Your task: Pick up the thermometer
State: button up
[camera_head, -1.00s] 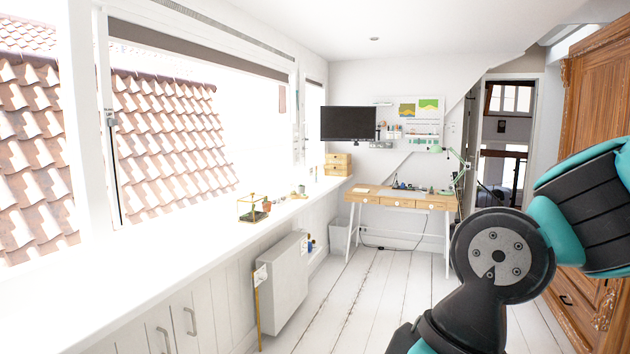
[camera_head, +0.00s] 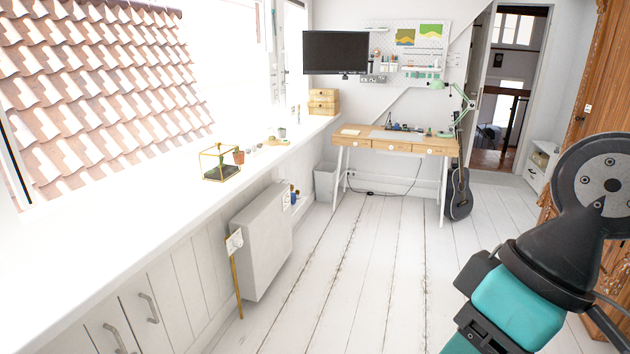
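I cannot make out a thermometer in this view; the small things on the far desk (camera_head: 400,146) and on the window sill (camera_head: 130,190) are too small to tell. The desk has a wooden top and pale legs and stands against the back wall. My arm shows at the lower right, but my gripper is out of view.
White plank floor lies clear up to the desk. A white radiator (camera_head: 262,240) juts out on the left, with a yellow stick (camera_head: 237,285) beside it. A guitar (camera_head: 459,194) leans by the desk. A wooden wardrobe (camera_head: 594,75) stands at the right. A glass box (camera_head: 221,162) sits on the sill.

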aim_at(297, 106)
jog(key=z, duration=0.4)
jog(key=i, duration=2.1)
jog(key=z, duration=0.35)
jog(key=i, duration=2.05)
jog(key=u, duration=0.35)
jog(key=i, duration=1.95)
jog(key=u, duration=1.4)
jog(key=i, duration=1.45)
jog(key=u, duration=0.8)
jog(key=i, duration=0.3)
jog(key=u, duration=0.15)
